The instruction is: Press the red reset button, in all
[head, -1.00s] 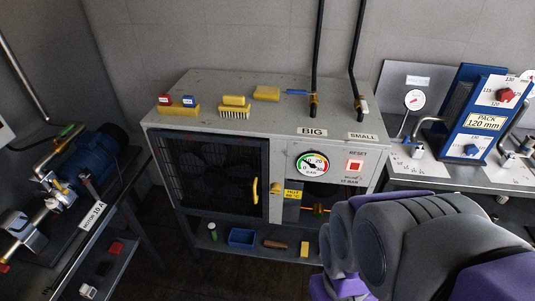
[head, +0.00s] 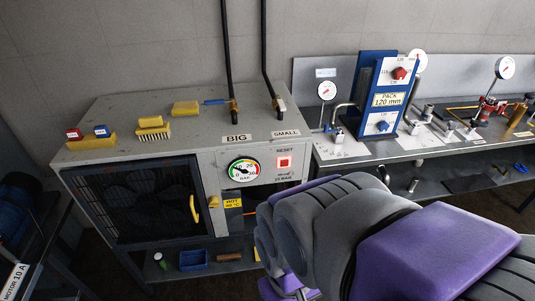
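The red reset button (head: 284,162) is a small square on a white plate under the word RESET, on the front of the grey cabinet (head: 200,140). It looks lit, with a pale centre. A round gauge (head: 243,170) with a coloured scale is left of it. My arm fills the lower right in purple and dark grey, below and right of the button, apart from it in the picture. Part of what seems to be my gripper (head: 290,288) shows at the bottom edge. Its fingers are mostly hidden or cut off.
Two black pipes with valves, labelled BIG and SMALL, rise from the cabinet top. A mesh door (head: 135,200) with a yellow handle and a yellow HOT sign (head: 233,203) are on its front. Brushes lie on top. A bench (head: 370,150) with gauges stands right.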

